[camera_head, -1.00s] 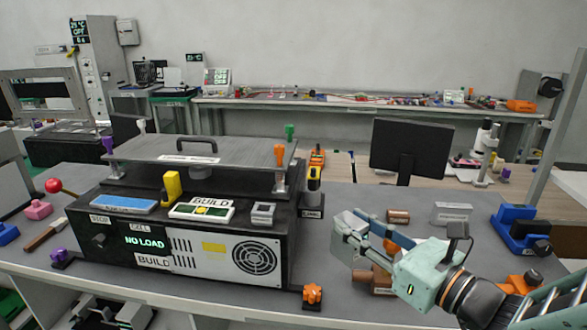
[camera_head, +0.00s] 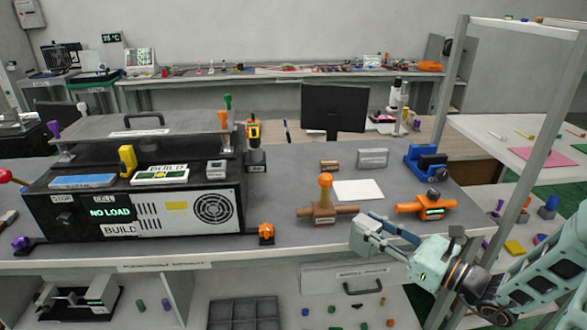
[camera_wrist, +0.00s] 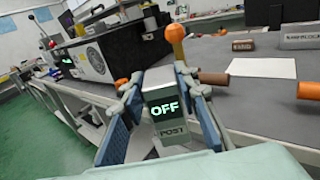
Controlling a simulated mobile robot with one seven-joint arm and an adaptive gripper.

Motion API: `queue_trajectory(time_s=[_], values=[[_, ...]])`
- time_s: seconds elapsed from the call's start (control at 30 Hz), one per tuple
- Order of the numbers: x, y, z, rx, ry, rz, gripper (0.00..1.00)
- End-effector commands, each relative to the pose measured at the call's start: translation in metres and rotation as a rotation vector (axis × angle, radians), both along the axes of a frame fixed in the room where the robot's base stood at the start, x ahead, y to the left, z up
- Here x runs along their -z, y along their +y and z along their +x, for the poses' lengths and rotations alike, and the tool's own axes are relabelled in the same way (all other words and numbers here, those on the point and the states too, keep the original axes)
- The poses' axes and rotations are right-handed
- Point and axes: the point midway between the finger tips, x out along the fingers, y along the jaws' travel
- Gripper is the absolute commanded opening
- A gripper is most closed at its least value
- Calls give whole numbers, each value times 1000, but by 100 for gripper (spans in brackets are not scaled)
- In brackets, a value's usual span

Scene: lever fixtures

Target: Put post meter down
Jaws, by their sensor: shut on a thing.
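The post meter (camera_wrist: 163,112) is a small grey box with a lit "OFF" screen and a "POST" label. My gripper (camera_wrist: 160,90) is shut on it, with a blue-grey finger on each side. In the head view my gripper (camera_head: 385,236) holds the meter (camera_head: 365,238) at the front edge of the grey table (camera_head: 280,190), right of centre. Whether the meter touches the table cannot be told; it looks held clear in the wrist view.
A brown pipe fixture with an orange-knobbed lever (camera_head: 325,205) stands just behind. A white sheet (camera_head: 357,190) lies beside it. An orange fixture with a green display (camera_head: 425,207) is to the right. The black BUILD machine (camera_head: 130,205) is at left; a metal upright (camera_head: 490,150) stands right.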

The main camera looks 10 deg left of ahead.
Motion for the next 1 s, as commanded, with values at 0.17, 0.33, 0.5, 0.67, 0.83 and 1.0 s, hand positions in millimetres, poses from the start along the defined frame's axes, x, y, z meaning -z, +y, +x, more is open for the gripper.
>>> queue_trajectory(time_s=[0.17,0.33,0.5,0.67,0.83,1.0], values=[[-20,-27,-1,111,4,7,0],[-37,-36,-2,213,4,6,0],[-53,-40,-5,307,3,6,0],[-61,-43,-8,370,2,5,0],[-63,-44,-9,401,0,3,0],[-61,-45,-9,407,-3,0,0]])
